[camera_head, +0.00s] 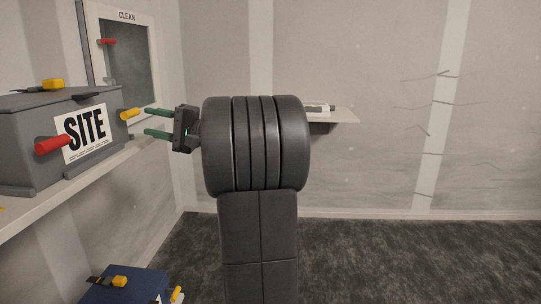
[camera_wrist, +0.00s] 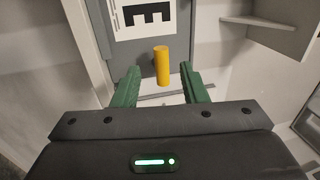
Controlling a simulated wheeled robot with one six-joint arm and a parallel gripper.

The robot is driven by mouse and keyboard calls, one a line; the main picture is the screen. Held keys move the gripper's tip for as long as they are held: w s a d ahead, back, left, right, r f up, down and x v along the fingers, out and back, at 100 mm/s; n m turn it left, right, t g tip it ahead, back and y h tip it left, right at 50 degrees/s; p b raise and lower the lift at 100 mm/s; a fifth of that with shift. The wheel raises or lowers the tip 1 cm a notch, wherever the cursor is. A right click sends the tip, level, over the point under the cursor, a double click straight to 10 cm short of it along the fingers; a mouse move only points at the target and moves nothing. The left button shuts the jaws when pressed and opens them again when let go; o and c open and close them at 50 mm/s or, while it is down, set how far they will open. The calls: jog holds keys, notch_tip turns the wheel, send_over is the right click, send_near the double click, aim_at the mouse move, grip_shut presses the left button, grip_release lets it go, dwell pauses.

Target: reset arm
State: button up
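My gripper (camera_head: 150,122) is at the left of the head view, its green fingers pointing left toward a grey box (camera_head: 25,135) with a "SITE" label. In the wrist view my gripper (camera_wrist: 157,88) has its two green fingers well apart. A yellow peg-like handle (camera_wrist: 161,66) on the box shows between and beyond the fingertips, with nothing gripped. The same yellow handle (camera_head: 131,114) shows just left of the fingers in the head view; I cannot tell whether they touch. A red handle (camera_head: 52,145) sticks out of the box's front.
The grey box stands on a white shelf (camera_head: 95,178) along the left wall. A "CLEAN" cabinet (camera_head: 128,60) hangs behind it. A blue box (camera_head: 125,287) is low at bottom left. A small wall shelf (camera_head: 340,116) is behind my arm. The floor (camera_head: 420,260) at right is clear.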

aim_at(127, 113)
jog(key=b+x, duration=0.1)
jog(key=x, duration=0.7)
jog(key=shift+a, duration=0.4)
jog(key=shift+w+d+r+m+p, duration=0.1)
jog(key=shift+r+m+p, duration=0.35)
jog(key=shift+p, duration=0.3)
jog(key=shift+d+r+m+t+p, duration=0.1)
jog(key=shift+d+m+t+p, duration=0.05)
jog(key=shift+m+t+p, duration=0.3)
jog(key=m+p, duration=0.3)
jog(key=shift+w+r+t, duration=0.1)
jog(key=shift+r+t, duration=0.1)
jog(key=shift+t, duration=0.05)
jog(key=shift+m, duration=0.3)
